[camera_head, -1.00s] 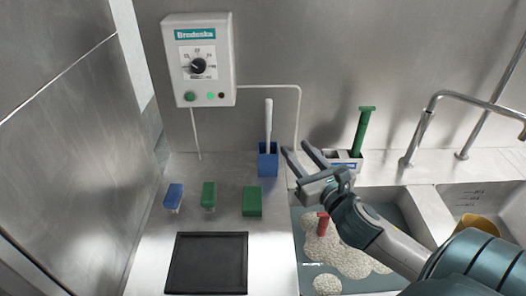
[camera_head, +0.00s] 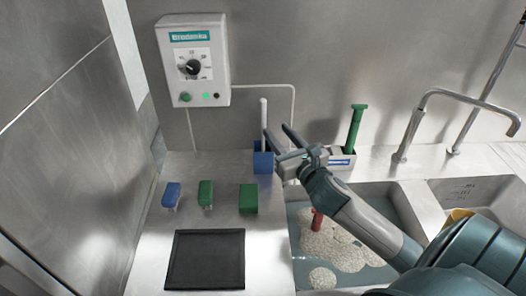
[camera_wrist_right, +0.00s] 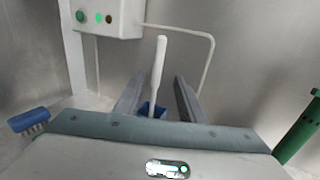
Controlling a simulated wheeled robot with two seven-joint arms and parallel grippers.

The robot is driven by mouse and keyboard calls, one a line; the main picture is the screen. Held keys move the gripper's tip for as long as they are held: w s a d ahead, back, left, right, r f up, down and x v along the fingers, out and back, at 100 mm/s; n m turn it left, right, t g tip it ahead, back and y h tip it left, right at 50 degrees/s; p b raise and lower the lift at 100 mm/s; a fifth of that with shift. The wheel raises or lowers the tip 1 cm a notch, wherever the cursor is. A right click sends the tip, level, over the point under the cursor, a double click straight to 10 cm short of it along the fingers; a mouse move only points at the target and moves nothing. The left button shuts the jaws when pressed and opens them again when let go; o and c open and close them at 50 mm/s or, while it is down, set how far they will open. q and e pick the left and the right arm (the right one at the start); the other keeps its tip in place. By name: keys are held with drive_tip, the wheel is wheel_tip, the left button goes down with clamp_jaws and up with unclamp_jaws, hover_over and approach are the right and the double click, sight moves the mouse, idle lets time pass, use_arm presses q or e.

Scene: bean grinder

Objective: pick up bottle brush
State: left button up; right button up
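A brush with a white upright handle (camera_head: 264,118) stands in a blue holder (camera_head: 263,160) on the counter near the back wall; its lower end is hidden. My right gripper (camera_head: 278,134) is open and empty just right of and in front of the handle, with its fingers pointing toward the wall. In the right wrist view the white handle (camera_wrist_right: 158,70) shows between the two spread fingers, ahead of them, with the blue holder (camera_wrist_right: 152,109) below. I cannot tell that either finger touches it. My left gripper is not in view.
A green-handled tool (camera_head: 355,130) leans in a small container (camera_head: 341,161) to the right. Blue (camera_head: 171,194) and green brushes (camera_head: 205,194), a green block (camera_head: 248,198) and a black tray (camera_head: 205,260) lie at left. A control box (camera_head: 193,60) hangs above. A sink (camera_head: 408,212) is at right.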

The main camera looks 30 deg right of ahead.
sight(264, 120)
drive_tip(key=w, duration=0.3)
drive_tip(key=w+p, duration=0.1)
drive_tip(key=shift+w+d, duration=0.2)
drive_tip(key=shift+d, duration=0.15)
drive_tip(key=shift+w+p, duration=0.35)
drive_tip(key=shift+w, duration=0.2)
drive_tip(key=w, duration=0.1)
drive_tip(key=w+p, duration=0.1)
drive_tip(key=w, duration=0.1)
drive_tip(key=shift+w+d+f, duration=0.15)
drive_tip(key=shift+w+f, duration=0.1)
drive_tip(key=shift+w, duration=0.1)
drive_tip(key=shift+w+f, duration=0.1)
drive_tip(key=shift+w, duration=0.1)
drive_tip(key=shift+c, duration=0.2)
clamp_jaws()
